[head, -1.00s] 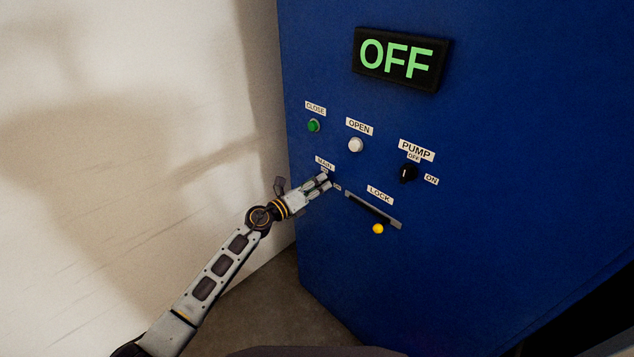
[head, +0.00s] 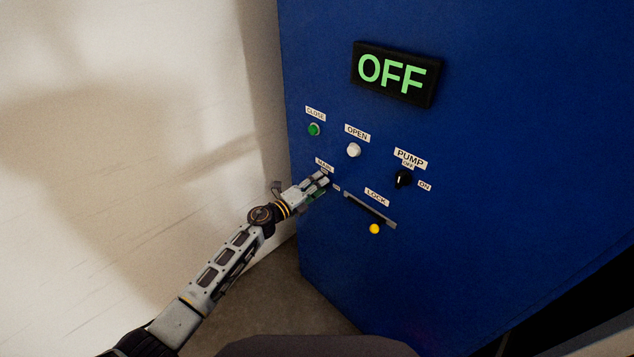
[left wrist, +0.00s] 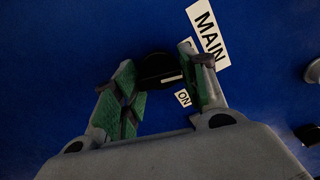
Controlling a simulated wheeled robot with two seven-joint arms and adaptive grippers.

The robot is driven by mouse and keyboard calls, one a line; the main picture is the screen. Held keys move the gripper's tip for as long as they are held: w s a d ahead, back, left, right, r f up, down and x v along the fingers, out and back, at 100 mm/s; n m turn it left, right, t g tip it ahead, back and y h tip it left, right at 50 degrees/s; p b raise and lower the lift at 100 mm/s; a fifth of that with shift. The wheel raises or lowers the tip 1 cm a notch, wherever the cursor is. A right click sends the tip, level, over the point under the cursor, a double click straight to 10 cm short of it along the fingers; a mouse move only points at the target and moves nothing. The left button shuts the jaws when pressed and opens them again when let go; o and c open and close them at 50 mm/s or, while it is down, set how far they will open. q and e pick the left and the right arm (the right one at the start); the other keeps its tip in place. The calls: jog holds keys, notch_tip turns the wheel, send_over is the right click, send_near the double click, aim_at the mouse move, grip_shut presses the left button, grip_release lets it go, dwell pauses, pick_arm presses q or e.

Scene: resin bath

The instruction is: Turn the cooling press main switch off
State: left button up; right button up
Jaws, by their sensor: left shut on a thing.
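The MAIN switch is a round black knob (left wrist: 156,68) with a short white mark, on the blue press panel in the left wrist view. My left gripper (head: 321,183) is at the panel below the MAIN label (head: 324,164). In the left wrist view its green-padded fingers (left wrist: 166,83) are on either side of the knob and shut on it. The ON label (left wrist: 183,98) shows beside the knob; another small label is mostly hidden behind a finger. The display (head: 397,74) reads OFF in green. My right gripper is not in view.
Around the switch are a green CLOSE button (head: 314,130), a white OPEN button (head: 354,150), a black PUMP knob (head: 403,180) and a LOCK slot (head: 370,210) with a yellow knob (head: 375,229). A pale wall (head: 130,120) stands to the left.

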pick_arm(q)
jog(key=n+p, duration=0.2)
jog(key=n, duration=0.1)
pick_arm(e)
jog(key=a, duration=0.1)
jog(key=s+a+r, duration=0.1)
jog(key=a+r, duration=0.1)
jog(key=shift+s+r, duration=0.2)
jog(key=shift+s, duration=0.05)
pick_arm(q)
jog(key=shift+f, duration=0.1)
jog(key=o, duration=1)
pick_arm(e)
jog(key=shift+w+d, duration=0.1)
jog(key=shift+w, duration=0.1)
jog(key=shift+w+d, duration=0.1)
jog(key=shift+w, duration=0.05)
pick_arm(q)
jog(key=shift+s+a, duration=0.1)
